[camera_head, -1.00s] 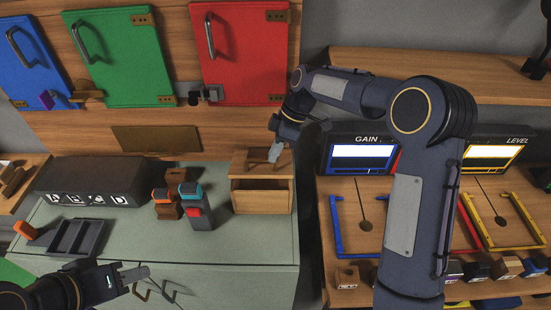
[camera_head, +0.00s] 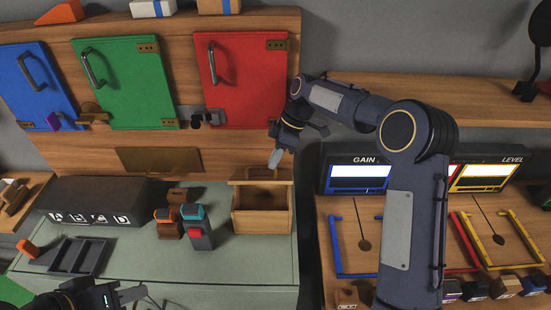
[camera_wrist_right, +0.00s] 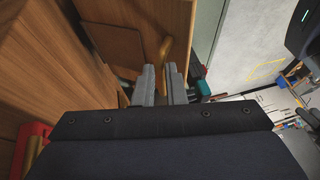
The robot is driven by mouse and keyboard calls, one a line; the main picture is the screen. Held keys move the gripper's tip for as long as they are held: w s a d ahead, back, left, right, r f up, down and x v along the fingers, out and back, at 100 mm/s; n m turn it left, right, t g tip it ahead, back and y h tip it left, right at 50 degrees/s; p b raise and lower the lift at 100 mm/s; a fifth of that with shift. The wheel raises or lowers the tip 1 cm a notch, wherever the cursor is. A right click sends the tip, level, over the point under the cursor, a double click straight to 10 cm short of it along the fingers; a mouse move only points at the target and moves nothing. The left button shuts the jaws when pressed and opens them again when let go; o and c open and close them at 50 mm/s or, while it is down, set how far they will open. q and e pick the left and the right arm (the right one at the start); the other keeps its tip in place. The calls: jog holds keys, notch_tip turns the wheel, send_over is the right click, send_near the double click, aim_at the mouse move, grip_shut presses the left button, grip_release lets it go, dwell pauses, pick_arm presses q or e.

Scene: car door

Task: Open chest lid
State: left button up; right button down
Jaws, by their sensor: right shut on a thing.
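The chest is a small wooden box (camera_head: 262,221) on the grey-green cabinet top. Its lid (camera_head: 240,174) is raised at the back, and the hollow inside shows from above. My right gripper (camera_head: 275,160) is at the raised lid, shut on its handle. In the right wrist view, the gripper's grey fingers (camera_wrist_right: 160,85) are at the brass-coloured lid handle (camera_wrist_right: 165,48), with the wooden lid panel beyond. The fingers partly hide the handle. My left gripper (camera_head: 135,297) is low at the left, apart from the chest; its opening is unclear.
A dark box (camera_head: 95,200) and a grey tray (camera_head: 75,255) are further left. Blue, green and red doors (camera_head: 242,80) are above. Gauge panels (camera_head: 360,178) stand at the right.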

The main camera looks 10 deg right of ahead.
jog(key=c, duration=1.8)
grip_release()
jog(key=shift+w+d+f, duration=0.35)
jog(key=shift+w+f, duration=0.05)
jog(key=shift+f, duration=0.3)
jog(key=o, duration=0.3)
jog(key=shift+w+f, duration=0.15)
jog(key=shift+w, duration=0.2)
pick_arm(q)
jog(key=shift+w+f, duration=0.15)
jog(key=shift+w, duration=0.2)
pick_arm(e)
jog(key=shift+s, duration=0.1)
jog(key=shift+r, duration=0.2)
